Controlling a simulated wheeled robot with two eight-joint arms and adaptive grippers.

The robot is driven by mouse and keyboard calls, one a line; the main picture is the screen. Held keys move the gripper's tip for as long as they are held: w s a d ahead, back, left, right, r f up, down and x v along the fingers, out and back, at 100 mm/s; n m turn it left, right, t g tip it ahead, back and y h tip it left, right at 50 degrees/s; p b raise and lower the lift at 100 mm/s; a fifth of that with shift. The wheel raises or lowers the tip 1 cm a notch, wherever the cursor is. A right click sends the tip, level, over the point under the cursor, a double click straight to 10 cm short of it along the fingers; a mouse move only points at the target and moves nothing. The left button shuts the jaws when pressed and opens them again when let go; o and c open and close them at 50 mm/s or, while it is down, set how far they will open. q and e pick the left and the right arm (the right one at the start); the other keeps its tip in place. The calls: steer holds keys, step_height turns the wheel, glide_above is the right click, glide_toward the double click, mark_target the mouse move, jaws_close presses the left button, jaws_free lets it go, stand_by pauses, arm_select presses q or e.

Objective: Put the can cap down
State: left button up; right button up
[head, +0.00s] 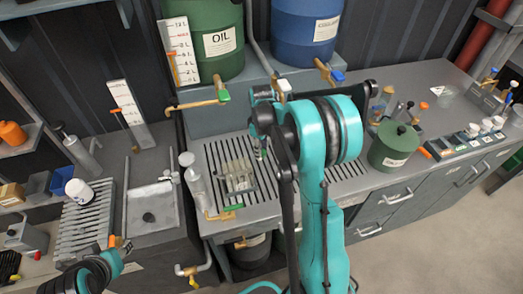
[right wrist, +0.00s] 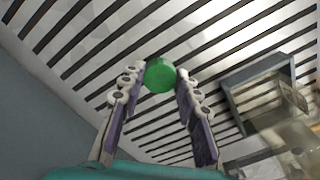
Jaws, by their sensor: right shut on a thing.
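The can cap (right wrist: 160,75) is a small round green piece between the fingertips of my right gripper (right wrist: 158,92) in the right wrist view. The fingers are shut on it, above a slatted grate. In the head view the cap is a small green spot (head: 263,154), mostly hidden by my right arm. A dark green can (head: 391,158) stands on the worktop to the right of my arm. My left arm shows at the lower left of the head view; its fingers are too unclear there to tell their state.
The slatted grate (head: 213,158) lies below my right gripper, with bare room around it. A clear, grey-framed container (head: 237,178) stands on it, also at the right of the wrist view (right wrist: 270,88). Green (head: 216,40) and blue (head: 305,32) drums stand behind.

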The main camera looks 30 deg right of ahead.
steer(key=shift+f, duration=0.2)
steer(key=o, duration=1.1)
steer(key=shift+r, duration=0.1)
steer(key=shift+r, duration=0.35)
step_height(320, 180, up, 11)
steer(key=p, duration=0.4)
steer(key=s+a+r+m+t, duration=0.35)
steer(key=s+a+r, duration=0.35)
steer(key=s+a, duration=0.3)
steer(key=s+a+m+t, duration=0.1)
steer(key=s, duration=0.2)
steer(key=s+a+f+m+t, duration=0.1)
steer(key=s+a, duration=0.1)
steer(key=s, duration=0.1)
steer(key=s+a+f+m+t, duration=0.1)
steer(key=s+a, duration=0.1)
steer(key=s, duration=0.1)
steer(key=shift+a+f+t, duration=0.1)
steer(key=shift+a+t, duration=0.1)
steer(key=shift+t, duration=0.15)
